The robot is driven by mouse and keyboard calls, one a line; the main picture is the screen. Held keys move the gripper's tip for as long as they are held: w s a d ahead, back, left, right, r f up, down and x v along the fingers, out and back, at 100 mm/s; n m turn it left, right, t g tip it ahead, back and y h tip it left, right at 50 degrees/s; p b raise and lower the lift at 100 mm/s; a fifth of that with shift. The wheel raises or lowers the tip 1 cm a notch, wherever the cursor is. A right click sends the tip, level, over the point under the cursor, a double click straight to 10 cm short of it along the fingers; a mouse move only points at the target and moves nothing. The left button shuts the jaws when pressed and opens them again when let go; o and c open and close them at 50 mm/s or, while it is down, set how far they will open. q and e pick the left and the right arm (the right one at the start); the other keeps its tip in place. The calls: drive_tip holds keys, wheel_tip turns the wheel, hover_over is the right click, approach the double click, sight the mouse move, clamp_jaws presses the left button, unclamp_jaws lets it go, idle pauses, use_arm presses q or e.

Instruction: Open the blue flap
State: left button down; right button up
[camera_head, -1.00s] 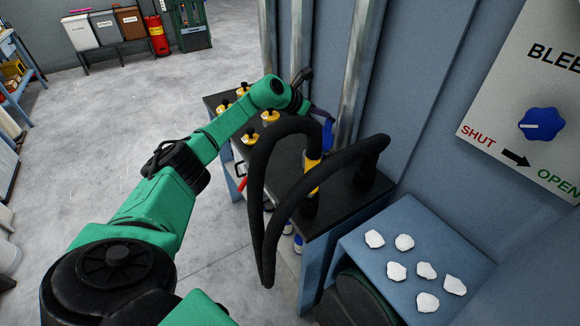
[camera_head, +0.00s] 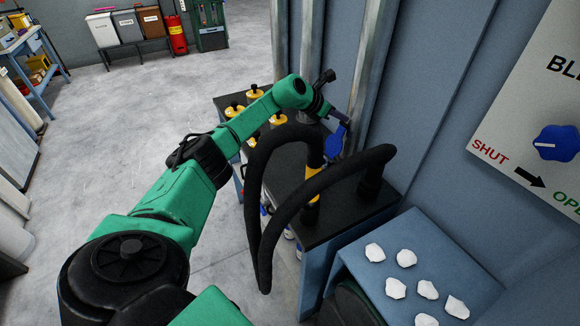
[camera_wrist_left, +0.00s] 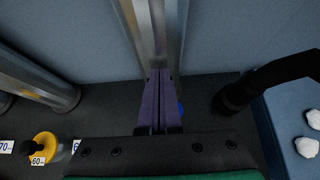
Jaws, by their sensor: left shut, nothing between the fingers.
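The blue flap (camera_head: 336,145) is a small rounded plate low on a grey metal pipe, above the dark bench top. In the left wrist view only a sliver of it (camera_wrist_left: 180,109) shows beside the fingers; the fingers hide the rest. My left gripper (camera_head: 339,116) is at the top of the flap in the head view. Its purple fingers (camera_wrist_left: 159,74) are shut together with nothing between them, pointing at the pipe. I cannot tell whether they touch the flap. My right gripper is not in view.
A thick black hose (camera_head: 262,215) loops in front of the bench (camera_head: 335,220). Yellow knobbed weights (camera_head: 255,93) stand on its far end. A blue shelf (camera_head: 350,262) with several white lumps is at the right. A panel with a blue knob (camera_head: 556,143) hangs above.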

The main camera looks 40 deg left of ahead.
use_arm(q)
drive_tip(key=shift+s, duration=0.1)
drive_tip(key=b+v, duration=0.4)
drive_tip(key=v, duration=1)
drive_tip(key=shift+s+r+b, duration=0.2)
drive_tip(key=shift+b, duration=0.1)
drive_tip(key=shift+f, duration=0.1)
